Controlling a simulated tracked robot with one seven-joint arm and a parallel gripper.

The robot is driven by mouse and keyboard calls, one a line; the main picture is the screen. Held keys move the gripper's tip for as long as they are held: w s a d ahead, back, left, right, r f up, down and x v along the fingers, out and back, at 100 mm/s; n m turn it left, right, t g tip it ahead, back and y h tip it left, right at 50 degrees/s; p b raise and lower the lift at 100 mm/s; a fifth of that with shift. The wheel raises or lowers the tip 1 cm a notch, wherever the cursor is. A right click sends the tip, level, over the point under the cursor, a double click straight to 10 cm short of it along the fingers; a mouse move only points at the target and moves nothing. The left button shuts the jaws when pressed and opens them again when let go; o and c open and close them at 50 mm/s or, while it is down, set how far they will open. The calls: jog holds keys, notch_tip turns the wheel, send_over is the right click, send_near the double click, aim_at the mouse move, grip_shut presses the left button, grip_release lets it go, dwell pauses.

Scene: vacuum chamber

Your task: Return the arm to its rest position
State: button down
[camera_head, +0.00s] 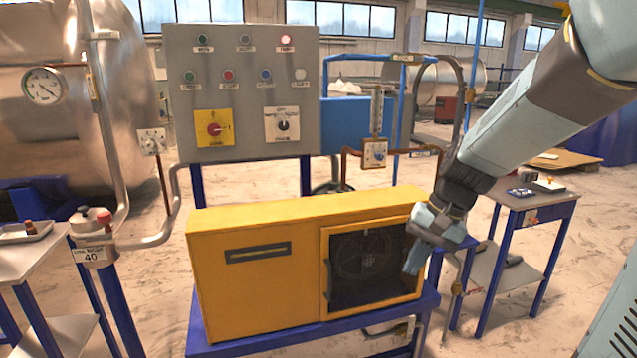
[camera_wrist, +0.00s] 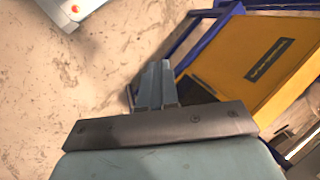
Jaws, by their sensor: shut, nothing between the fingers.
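My arm reaches in from the upper right in the head view. My gripper (camera_head: 412,268) hangs at its end, in front of the right side of the yellow box (camera_head: 250,291), overlapping the edge of its dark window. In the wrist view my gripper's fingers (camera_wrist: 157,68) lie side by side, shut with nothing between them. The yellow box also shows in the wrist view (camera_wrist: 225,60), to the right of the fingers. I cannot tell how far the fingertips are from the box front.
A grey control panel (camera_head: 244,125) stands behind the box. A metal tank (camera_head: 50,130) with a gauge is at left. A side table (camera_head: 545,204) with small items stands at right, and a tray (camera_head: 28,231) lies on the left table. Bare floor shows in the wrist view (camera_wrist: 60,80).

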jog(key=s+d+r+n+t+h, duration=0.3)
jog(key=s+d+r+t+h, duration=0.1)
jog(key=s+r, duration=0.5)
jog(key=shift+s+d+r+n+t, duration=0.3)
jog(key=shift+s+d+r+t, duration=0.15)
jog(key=shift+s+t, duration=0.3)
